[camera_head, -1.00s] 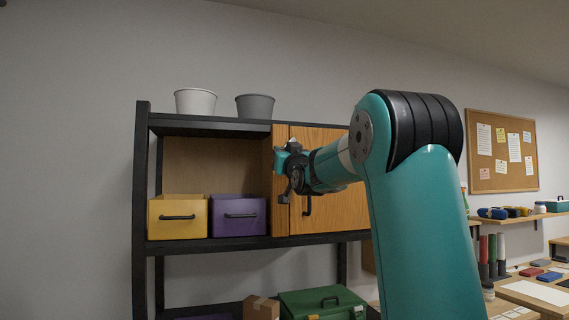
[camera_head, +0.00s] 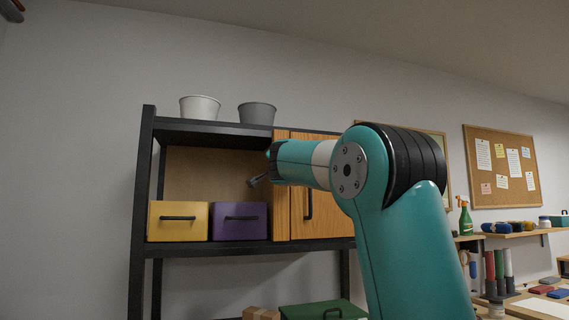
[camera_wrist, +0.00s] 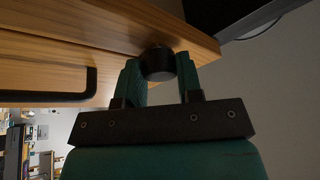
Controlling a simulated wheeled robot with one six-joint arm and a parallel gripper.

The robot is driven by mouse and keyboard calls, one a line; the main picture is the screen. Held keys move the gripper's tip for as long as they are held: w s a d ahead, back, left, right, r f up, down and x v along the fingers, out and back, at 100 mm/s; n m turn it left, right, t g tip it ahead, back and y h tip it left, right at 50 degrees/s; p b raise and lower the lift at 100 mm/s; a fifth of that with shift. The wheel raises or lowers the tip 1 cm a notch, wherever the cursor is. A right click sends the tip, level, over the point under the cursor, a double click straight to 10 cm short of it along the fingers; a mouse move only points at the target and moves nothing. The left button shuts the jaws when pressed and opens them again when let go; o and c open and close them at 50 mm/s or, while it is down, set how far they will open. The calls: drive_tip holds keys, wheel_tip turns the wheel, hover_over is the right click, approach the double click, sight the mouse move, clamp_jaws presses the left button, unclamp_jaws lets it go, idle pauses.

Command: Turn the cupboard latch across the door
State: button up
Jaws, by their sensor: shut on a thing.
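The wooden cupboard door (camera_head: 328,222) has a black bar handle (camera_head: 308,204), which also shows in the wrist view (camera_wrist: 92,85). In the wrist view, a dark round knob (camera_wrist: 158,62), which looks like the latch, sits against the wood near its edge. My gripper (camera_wrist: 160,76) has its two teal fingers on either side of this knob and is shut on it. In the head view my wrist and forearm cover the latch and most of my gripper; only a small grey part shows left of the wrist. The latch's angle cannot be told.
A black-framed shelf (camera_head: 140,215) holds a yellow drawer box (camera_head: 178,230) and a purple one (camera_head: 238,228) left of the cupboard. A white bucket (camera_head: 200,107) and a grey bucket (camera_head: 257,113) stand on top. The bay above the boxes is empty.

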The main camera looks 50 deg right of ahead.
drive_tip(key=shift+w+m, duration=0.1)
drive_tip(key=shift+m, duration=0.3)
drive_tip(key=o, duration=0.9)
drive_tip(key=shift+a, duration=0.1)
drive_tip(key=b+v, duration=0.8)
drive_tip(key=v, duration=0.9)
drive_tip(key=shift+a, duration=0.25)
